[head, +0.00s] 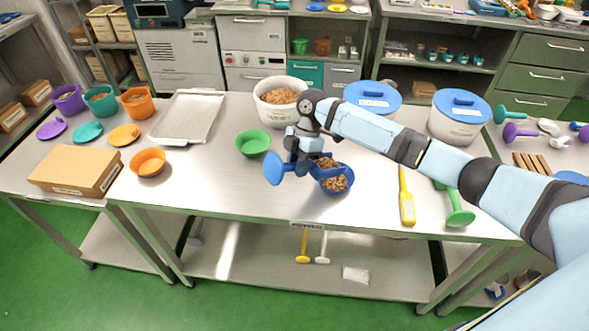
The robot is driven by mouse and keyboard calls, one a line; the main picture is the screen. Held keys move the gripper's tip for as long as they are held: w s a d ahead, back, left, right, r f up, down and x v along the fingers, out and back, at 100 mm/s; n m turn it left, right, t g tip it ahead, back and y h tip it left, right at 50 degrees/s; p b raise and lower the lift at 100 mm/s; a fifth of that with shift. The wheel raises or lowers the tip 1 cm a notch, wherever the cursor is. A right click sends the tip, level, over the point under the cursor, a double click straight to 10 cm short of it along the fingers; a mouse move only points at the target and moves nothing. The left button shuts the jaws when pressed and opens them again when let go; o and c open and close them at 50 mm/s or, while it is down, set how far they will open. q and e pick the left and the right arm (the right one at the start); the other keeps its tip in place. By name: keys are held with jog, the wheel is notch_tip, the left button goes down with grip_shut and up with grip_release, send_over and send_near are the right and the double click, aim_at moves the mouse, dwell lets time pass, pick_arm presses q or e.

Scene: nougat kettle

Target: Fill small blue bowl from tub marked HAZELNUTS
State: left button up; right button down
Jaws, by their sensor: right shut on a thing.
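The small blue bowl (349,186) stands near the front middle of the table with brown nuts in it. An open white tub (264,112) behind it holds brown pieces; its label is too small to read surely. My right gripper (304,162) is shut on a blue tool (273,169) with a round disc end that faces left. The gripper is just left of and above the bowl, and the tool partly covers the bowl's rim. Whether the tool touches the bowl I cannot tell. My left gripper is not in view.
Two tubs with blue lids (372,96) (462,104) stand at right. A green bowl (253,143), orange bowl (148,162), metal tray (190,115) and cardboard box (76,171) lie left. A yellow tool (406,200) and green tool (459,212) are right, near the front edge.

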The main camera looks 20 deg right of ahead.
jog(key=shift+d+r+y, duration=0.55)
jog(key=shift+d+y, duration=0.15)
jog(key=shift+w+d+r+y, duration=0.15)
jog(key=shift+d+r+y, duration=0.45)
jog(key=shift+d, duration=0.1)
notch_tip(320, 180, up, 4)
jog(key=h+p, duration=0.4)
jog(key=p, duration=0.2)
jog(key=shift+a+f, duration=0.1)
jog(key=shift+a, duration=0.05)
jog(key=shift+h, duration=0.7)
jog(key=shift+r+m+h, duration=0.3)
jog(key=shift+r+h, duration=0.25)
jog(key=shift+h, duration=0.15)
